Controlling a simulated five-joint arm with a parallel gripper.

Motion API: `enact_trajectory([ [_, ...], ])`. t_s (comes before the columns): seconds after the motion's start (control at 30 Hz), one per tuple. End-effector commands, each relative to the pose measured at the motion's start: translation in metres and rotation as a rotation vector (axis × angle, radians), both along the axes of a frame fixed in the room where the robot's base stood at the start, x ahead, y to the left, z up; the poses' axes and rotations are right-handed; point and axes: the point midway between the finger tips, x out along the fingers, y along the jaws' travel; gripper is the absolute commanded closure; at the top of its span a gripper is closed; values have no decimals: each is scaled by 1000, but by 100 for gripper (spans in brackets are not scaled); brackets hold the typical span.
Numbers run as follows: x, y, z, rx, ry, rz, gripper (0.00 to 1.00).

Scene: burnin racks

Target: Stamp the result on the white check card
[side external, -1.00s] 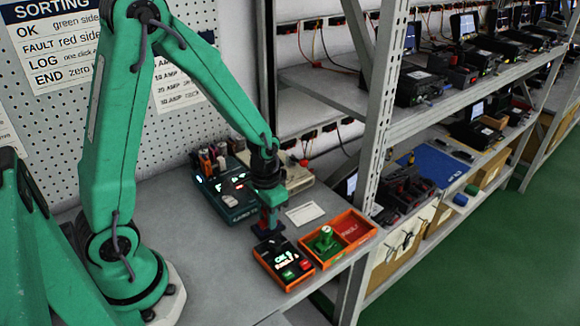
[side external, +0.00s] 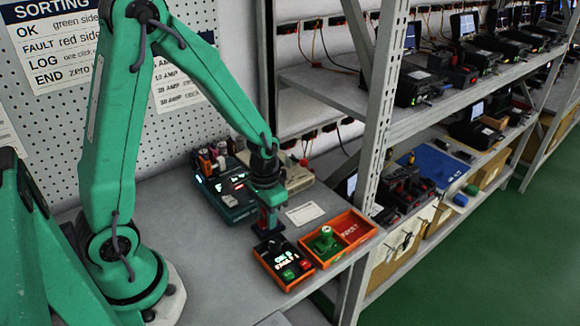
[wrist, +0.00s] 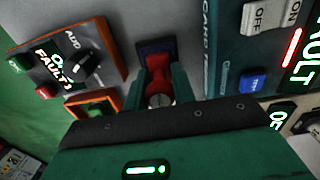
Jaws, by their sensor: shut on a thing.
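My gripper (side external: 269,212) is shut on a red stamp (wrist: 157,88), which shows between the green fingers in the wrist view. The stamp is over a small dark blue pad (wrist: 154,46) on the bench; I cannot tell whether it touches the pad. The white check card (side external: 305,214) lies flat on the bench to the right of my gripper in the side view. It is apart from the gripper; any mark on it is too small to read. The wrist view does not show the card clearly.
An orange counter box (side external: 285,265) with a lit display stands in front of the gripper. Beside it is an orange tray (side external: 372,232) with a green side and a red FAULT side. A teal tester (side external: 225,203) stands behind left. A shelf post (side external: 375,150) rises to the right.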

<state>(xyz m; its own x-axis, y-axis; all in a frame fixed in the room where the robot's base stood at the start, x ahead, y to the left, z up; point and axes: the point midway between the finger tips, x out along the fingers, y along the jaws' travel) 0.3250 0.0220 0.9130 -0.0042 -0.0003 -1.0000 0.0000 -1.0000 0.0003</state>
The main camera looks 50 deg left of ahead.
Motion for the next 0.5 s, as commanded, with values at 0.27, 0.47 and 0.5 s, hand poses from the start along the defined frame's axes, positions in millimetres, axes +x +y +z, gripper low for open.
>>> enact_trajectory([
  [0.27, 2, 0, 16, 0, -6, 0, 89],
  [0.47, 2, 0, 28, 0, -6, 0, 89],
  [0.5, 2, 0, 30, 0, -6, 0, 89],
])
